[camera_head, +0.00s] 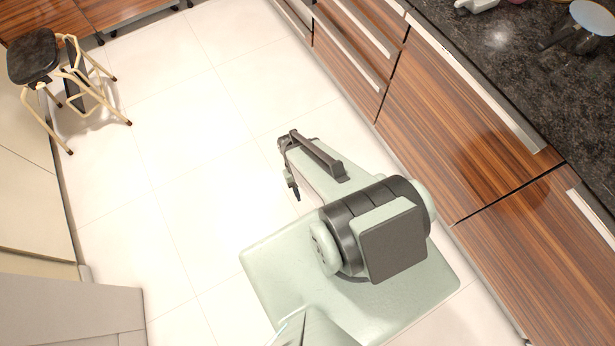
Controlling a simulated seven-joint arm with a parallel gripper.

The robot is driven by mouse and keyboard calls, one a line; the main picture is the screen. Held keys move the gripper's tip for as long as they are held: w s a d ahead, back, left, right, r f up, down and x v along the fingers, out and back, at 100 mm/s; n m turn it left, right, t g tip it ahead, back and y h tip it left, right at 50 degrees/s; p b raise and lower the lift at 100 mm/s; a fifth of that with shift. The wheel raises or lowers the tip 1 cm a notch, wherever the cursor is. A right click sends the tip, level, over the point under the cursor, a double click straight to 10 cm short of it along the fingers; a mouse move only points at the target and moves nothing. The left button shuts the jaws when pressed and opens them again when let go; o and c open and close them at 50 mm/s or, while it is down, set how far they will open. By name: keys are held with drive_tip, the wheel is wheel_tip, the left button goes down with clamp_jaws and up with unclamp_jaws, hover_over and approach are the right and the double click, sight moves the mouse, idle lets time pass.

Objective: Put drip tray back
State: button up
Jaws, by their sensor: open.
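No drip tray can be made out in the head view. My arm is folded over my pale green base, on the floor beside the wood-grain cabinets. What looks like my gripper (294,188) shows only as a small pale part with a dark tip, left of the arm link and above the floor. It is open, and I see nothing held in it. Most of it is hidden behind the arm.
A dark stone counter (500,75) runs along the right above wood-fronted drawers (455,125). A shiny pot-like item (590,22) and a white object (475,5) stand on it. A stool (35,58) is at upper left. The tiled floor (180,150) between is clear.

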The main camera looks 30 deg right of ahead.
drive_tip(key=s+a+f+n, duration=0.1)
drive_tip(key=s+a+f, duration=0.1)
drive_tip(key=s, duration=0.5)
drive_tip(key=shift+a+n+g+h, duration=0.3)
drive_tip(key=shift+n, duration=0.1)
